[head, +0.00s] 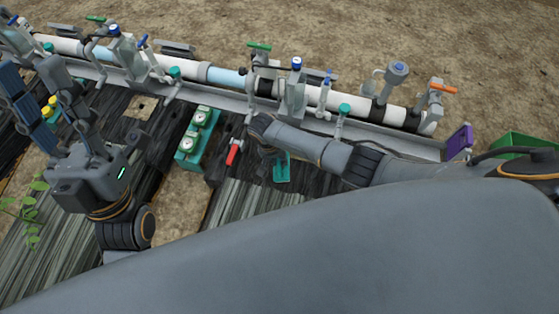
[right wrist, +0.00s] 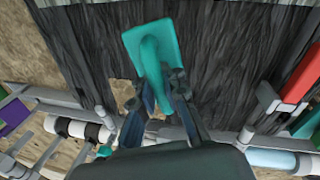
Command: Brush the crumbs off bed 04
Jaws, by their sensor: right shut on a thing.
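A teal brush (head: 282,168) with a flat rectangular head is in my right gripper (head: 267,150), over a dark, grooved bed (head: 252,202). In the right wrist view, the fingers (right wrist: 155,98) are shut on the handle of the brush (right wrist: 152,45), whose head lies over the dark grooved surface (right wrist: 215,50). I cannot tell whether it touches the surface. I see no label reading 04 and cannot make out crumbs. My left gripper (head: 32,72) is raised at the left, its fingers apart and empty.
A white and light-blue pipe (head: 225,76) with valves runs along the back. A teal block with two round gauges (head: 195,138) and a red-handled valve (head: 234,152) stand left of the brush. A purple box (head: 459,142) and a green bin (head: 520,145) are at right.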

